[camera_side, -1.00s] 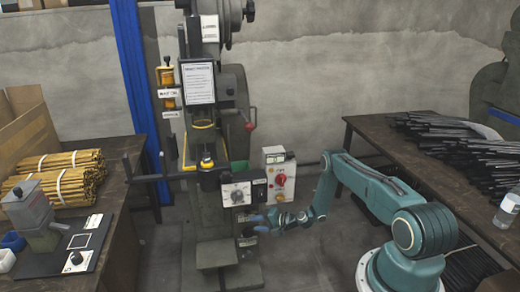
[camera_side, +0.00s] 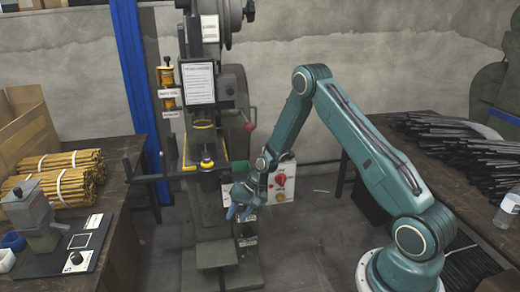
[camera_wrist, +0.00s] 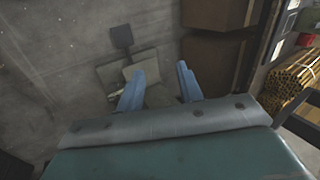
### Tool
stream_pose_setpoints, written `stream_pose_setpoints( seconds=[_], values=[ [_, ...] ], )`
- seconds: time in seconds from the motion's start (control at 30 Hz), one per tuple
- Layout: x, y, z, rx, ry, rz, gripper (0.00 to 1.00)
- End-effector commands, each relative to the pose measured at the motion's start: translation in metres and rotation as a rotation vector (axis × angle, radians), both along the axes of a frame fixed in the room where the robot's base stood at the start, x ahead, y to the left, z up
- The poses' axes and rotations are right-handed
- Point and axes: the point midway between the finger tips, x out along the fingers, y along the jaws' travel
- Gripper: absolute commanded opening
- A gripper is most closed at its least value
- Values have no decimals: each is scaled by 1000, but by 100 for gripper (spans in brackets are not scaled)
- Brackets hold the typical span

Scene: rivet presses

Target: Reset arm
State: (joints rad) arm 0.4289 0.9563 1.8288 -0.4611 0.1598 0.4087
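My gripper (camera_side: 238,212) is in front of the rivet press (camera_side: 218,228), pointing down, just left of the control box with the red knob (camera_side: 281,181). In the wrist view its two blue fingers (camera_wrist: 160,85) are spread apart with nothing between them. They point down toward the floor and the press's foot plate (camera_wrist: 142,65). My wrist and forearm cover part of the control box and the dial panel on the press in the side view.
A left table (camera_side: 118,215) holds bundles of yellow rods (camera_side: 62,178) and a small grey device (camera_side: 35,212). A right table (camera_side: 385,128) carries dark rods (camera_side: 450,140) and a bottle (camera_side: 507,210). A blue post (camera_side: 135,85) stands behind the press.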

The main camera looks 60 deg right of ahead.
Motion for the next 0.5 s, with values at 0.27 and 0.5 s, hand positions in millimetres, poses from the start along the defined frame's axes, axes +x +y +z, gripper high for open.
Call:
stream_pose_setpoints(
  seconds=[0.27,0.5],
  values=[
    [-4,14,78,-96,-36,110,36],
    [-19,28,138,-175,-60,193,36]
  ],
)
